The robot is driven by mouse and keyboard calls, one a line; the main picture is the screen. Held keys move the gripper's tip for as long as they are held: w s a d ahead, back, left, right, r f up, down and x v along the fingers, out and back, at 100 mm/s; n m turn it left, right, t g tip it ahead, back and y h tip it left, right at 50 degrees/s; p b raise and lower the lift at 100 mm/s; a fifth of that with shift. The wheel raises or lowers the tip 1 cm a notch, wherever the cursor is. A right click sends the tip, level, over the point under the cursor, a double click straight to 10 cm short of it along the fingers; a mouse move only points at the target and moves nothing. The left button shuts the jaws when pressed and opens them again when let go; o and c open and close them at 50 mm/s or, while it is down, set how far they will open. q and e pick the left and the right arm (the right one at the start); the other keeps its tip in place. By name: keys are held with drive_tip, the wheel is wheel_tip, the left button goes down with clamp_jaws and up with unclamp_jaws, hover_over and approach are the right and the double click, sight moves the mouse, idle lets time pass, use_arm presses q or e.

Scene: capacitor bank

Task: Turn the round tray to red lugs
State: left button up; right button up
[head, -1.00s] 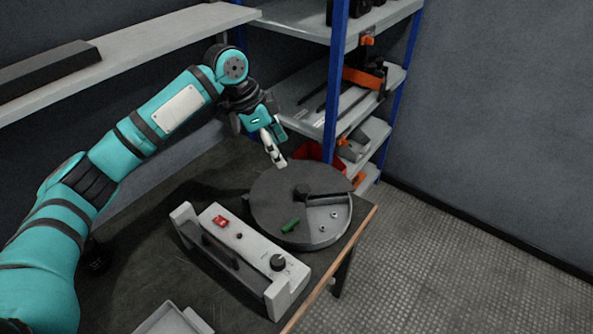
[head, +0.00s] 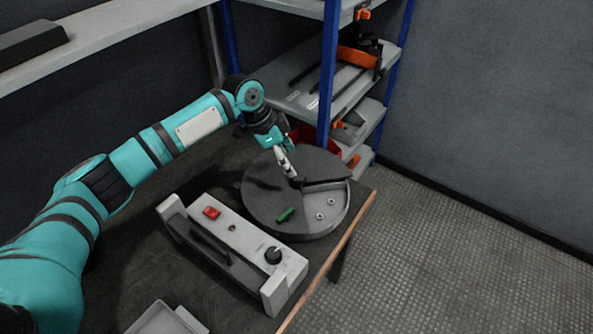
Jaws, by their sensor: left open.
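The round tray (head: 263,203) stands on the dark table behind the grey box. Its dark top has an open wedge (head: 333,200) at the right, where two small light metal lugs show. No red lugs show there. A short green piece (head: 285,214) lies on the front of the top. My left gripper (head: 290,175) points down over the tray's middle, close to the dark centre knob, which it partly hides. It is open; I cannot tell whether its fingers touch the knob. My right gripper is out of view.
A grey box (head: 222,234) with a handle, a red switch and a black dial stands just in front of the tray. A pale tray (head: 163,320) lies at the front edge. Metal shelves (head: 300,95) with blue posts stand behind. The table's right edge is close to the tray.

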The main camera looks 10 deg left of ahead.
sight(298, 175)
use_arm(q)
drive_tip(key=x, duration=0.6)
drive_tip(key=shift+d+f, duration=0.15)
drive_tip(key=shift+f, duration=0.15)
clamp_jaws()
